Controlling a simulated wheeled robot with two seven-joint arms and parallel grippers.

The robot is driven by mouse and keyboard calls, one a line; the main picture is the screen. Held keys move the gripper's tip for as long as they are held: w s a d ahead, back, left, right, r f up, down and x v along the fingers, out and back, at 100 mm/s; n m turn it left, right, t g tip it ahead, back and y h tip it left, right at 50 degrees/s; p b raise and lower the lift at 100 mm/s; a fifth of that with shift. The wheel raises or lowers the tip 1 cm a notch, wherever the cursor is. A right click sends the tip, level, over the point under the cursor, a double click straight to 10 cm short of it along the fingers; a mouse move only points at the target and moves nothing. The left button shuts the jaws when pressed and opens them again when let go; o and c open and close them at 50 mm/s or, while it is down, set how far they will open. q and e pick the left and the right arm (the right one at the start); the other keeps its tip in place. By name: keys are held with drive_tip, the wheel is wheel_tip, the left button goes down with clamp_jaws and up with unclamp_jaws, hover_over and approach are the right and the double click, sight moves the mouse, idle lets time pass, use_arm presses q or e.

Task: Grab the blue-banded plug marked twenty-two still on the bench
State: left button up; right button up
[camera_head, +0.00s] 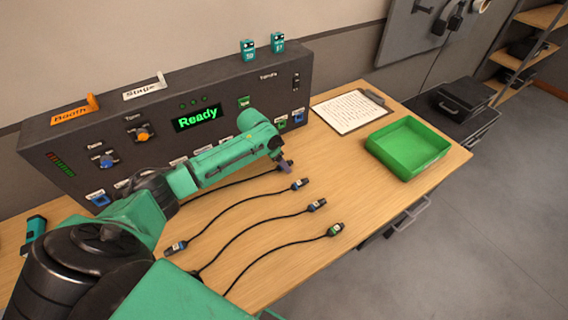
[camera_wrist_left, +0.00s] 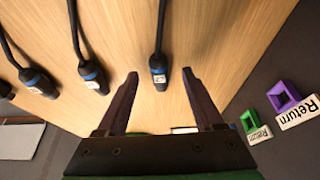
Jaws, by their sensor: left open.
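Several black cable plugs lie on the wooden bench, and their small white labels are too small to read. One blue-banded plug (camera_wrist_left: 158,68) lies between the fingertips of my open left gripper (camera_wrist_left: 160,77) in the left wrist view; I cannot tell how far above it the fingers are. In the head view, my left gripper (camera_head: 281,161) covers part of that plug. Next to it lie a second blue-banded plug (camera_head: 300,184), a third (camera_head: 317,205) and a green-banded plug (camera_head: 335,229). Another blue-banded plug (camera_head: 176,247) lies to the left. My right gripper is out of view.
A dark console (camera_head: 60,150) with a "Ready" display stands along the back of the bench (camera_head: 350,160). A clipboard (camera_head: 348,110) and a green tray (camera_head: 408,147) are on the right. Cables cross the bench front. Sockets labelled Return (camera_wrist_left: 285,97) sit on the console.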

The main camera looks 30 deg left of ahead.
use_arm(q)
drive_tip(key=shift+w+d+f, duration=0.15)
drive_tip(key=shift+f, duration=0.35)
clamp_jaws()
drive_tip(key=shift+r, duration=0.1)
